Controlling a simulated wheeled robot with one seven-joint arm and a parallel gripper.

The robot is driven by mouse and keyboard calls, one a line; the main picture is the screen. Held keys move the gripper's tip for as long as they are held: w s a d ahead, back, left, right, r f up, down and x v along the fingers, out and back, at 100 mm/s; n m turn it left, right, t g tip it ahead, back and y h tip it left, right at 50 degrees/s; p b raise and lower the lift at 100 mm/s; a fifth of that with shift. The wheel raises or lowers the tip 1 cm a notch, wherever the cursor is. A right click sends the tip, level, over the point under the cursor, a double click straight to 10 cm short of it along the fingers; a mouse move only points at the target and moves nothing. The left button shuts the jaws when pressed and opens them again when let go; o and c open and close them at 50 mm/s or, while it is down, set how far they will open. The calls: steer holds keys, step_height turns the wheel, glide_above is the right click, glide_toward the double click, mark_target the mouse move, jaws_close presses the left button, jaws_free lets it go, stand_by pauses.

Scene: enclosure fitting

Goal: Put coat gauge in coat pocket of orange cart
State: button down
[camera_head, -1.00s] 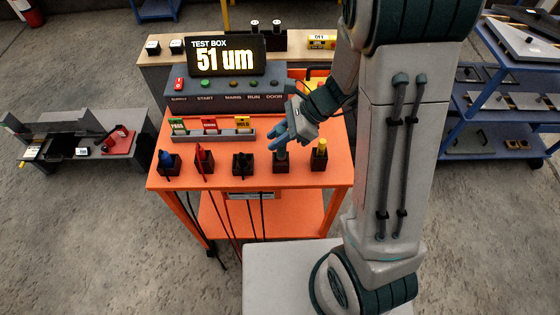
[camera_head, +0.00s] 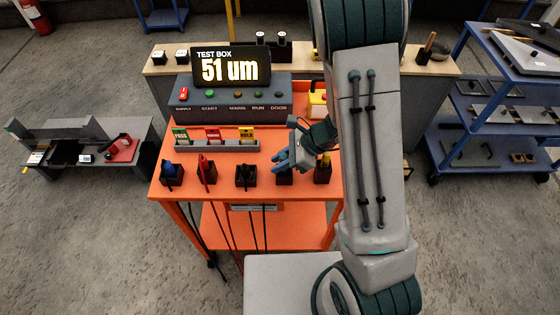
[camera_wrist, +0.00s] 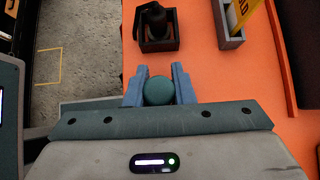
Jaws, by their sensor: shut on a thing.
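The coat gauge, by its round dark green top (camera_wrist: 159,91), is between the two blue fingers in the wrist view. My gripper (camera_head: 284,164) is shut on it, low over the orange cart (camera_head: 215,160). The black pocket (camera_head: 285,179) directly below the fingers is fourth from the left in the front row. The gauge's lower part is hidden, so I cannot tell how deep it sits in that pocket.
Pockets with blue (camera_head: 171,173), red (camera_head: 206,175) and black (camera_head: 245,175) tools stand left of my gripper. A yellow-topped tool (camera_head: 323,170) stands close on the right. Behind are a card rack (camera_head: 217,145) and a test box (camera_head: 230,90) reading 51 um.

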steer(key=shift+s+f, duration=0.1)
steer(key=shift+f, duration=0.05)
steer(key=c, duration=1.2)
jaws_free()
steer(key=shift+c, duration=0.2)
steer(key=v, duration=1.1)
steer(key=s+d+r+n+t+h, duration=0.3)
steer(key=s+r+n+h, duration=0.6)
steer(key=n, duration=0.9)
steer(key=shift+s+d+r+n, duration=0.3)
steer(key=shift+s+d+r, duration=1.1)
steer(key=shift+r, duration=1.25)
steer(key=shift+s+a, duration=0.25)
